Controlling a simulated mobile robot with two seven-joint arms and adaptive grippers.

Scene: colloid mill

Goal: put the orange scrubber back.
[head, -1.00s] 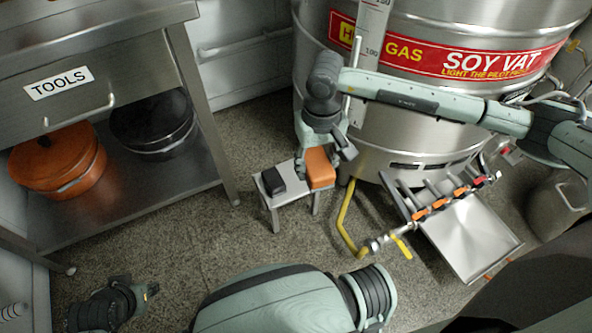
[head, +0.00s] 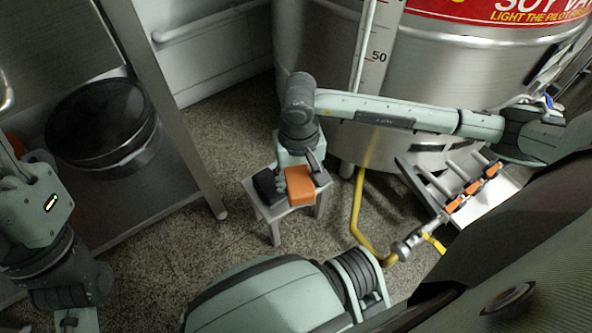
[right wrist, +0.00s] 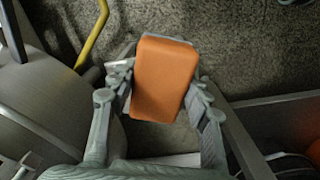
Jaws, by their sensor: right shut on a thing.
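The orange scrubber (head: 300,186) is a rounded block at the right part of a small grey stool (head: 288,209). My right gripper (head: 298,169) reaches down to it from above and behind. In the right wrist view, the scrubber (right wrist: 163,78) sits between the two fingers of my right gripper (right wrist: 162,92), which is shut on its sides. I cannot tell whether the scrubber touches the stool top or is slightly above it. A black block (head: 267,186) lies beside it on the left of the stool. Part of my left arm shows at the left; its fingers do not.
The steel soy vat (head: 440,60) stands behind the stool. A yellow pipe (head: 357,215) and valves with orange handles (head: 465,190) are to the right. A metal rack with a black pot (head: 103,125) is at the left. The speckled floor (head: 165,255) between is clear.

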